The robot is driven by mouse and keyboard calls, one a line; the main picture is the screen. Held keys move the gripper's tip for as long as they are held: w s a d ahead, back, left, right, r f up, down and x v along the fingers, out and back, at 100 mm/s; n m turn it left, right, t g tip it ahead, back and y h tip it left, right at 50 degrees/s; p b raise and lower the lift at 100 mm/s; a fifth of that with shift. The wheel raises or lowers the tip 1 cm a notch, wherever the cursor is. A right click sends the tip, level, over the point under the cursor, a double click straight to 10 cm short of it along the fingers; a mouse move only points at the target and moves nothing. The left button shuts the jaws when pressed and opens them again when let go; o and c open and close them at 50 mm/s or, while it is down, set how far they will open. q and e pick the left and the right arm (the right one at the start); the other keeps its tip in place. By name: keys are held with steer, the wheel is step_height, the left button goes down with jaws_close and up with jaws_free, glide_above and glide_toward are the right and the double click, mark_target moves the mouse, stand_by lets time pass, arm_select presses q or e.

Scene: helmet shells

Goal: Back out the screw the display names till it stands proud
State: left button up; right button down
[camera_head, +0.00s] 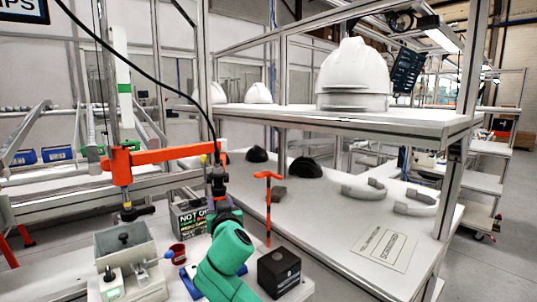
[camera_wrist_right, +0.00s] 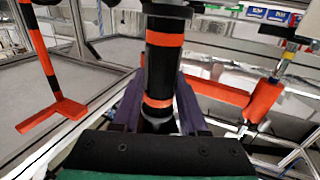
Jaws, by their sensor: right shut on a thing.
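My right gripper (camera_head: 219,204), on the green arm, is shut on a dark upright power screwdriver (camera_head: 218,182) that hangs from a black cable. In the right wrist view, the purple fingers (camera_wrist_right: 158,115) close on both sides of the black body of the screwdriver (camera_wrist_right: 163,65), which has orange bands. Its lower tip is hidden in both views. A dark display (camera_head: 187,219) with white and coloured letters starting "NOT O" stands behind the gripper, partly covered, so its full text cannot be read. No screw can be picked out surely. My left gripper is not in view.
An orange arm (camera_head: 160,156) reaches across from the left. A grey bin (camera_head: 113,250), small fixtures and a red cup (camera_head: 177,253) are left. A white helmet (camera_head: 353,75) sits on the shelf.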

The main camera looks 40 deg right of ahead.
steer(key=shift+f+b, duration=0.8)
steer(key=shift+f, duration=0.2)
stand_by(1.6)
